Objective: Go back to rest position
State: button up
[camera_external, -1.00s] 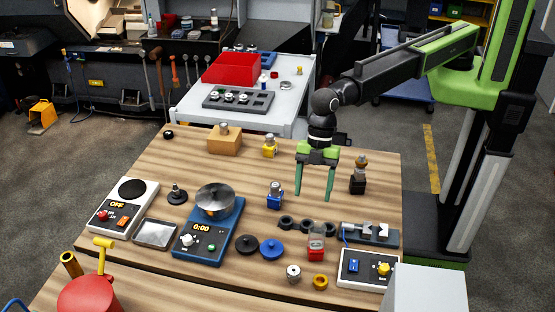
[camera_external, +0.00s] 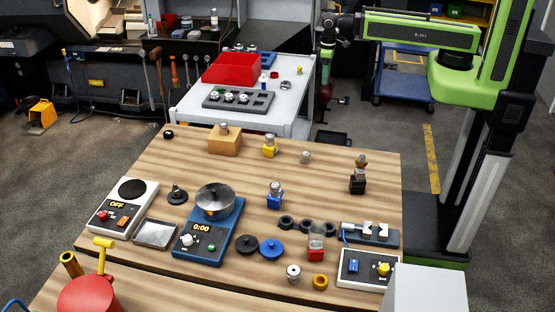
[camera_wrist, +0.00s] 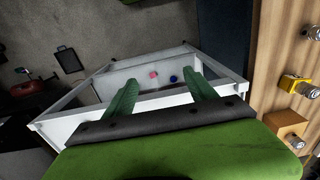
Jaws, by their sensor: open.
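My gripper (camera_wrist: 161,81) is open, with its two green fingers apart and nothing between them. In the wrist view it hangs above the side of a white cart (camera_wrist: 75,122). In the external view my arm is folded back beyond the far edge of the wooden table, with its wrist beside the cart (camera_external: 292,103). The fingers are hard to make out there. The wooden table (camera_external: 330,180) lies clear of the gripper, and its edge shows at the right of the wrist view (camera_wrist: 268,60).
The cart bears a red bin (camera_external: 232,68) and a grey tray (camera_external: 237,100). The table holds a wooden block (camera_external: 225,143), a yellow-based part (camera_external: 270,149), a blue scale (camera_external: 205,240) and several small parts.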

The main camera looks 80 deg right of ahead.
notch_tip(320, 180, down, 8)
jog(key=b, duration=0.7)
jog(key=shift+r, duration=0.25)
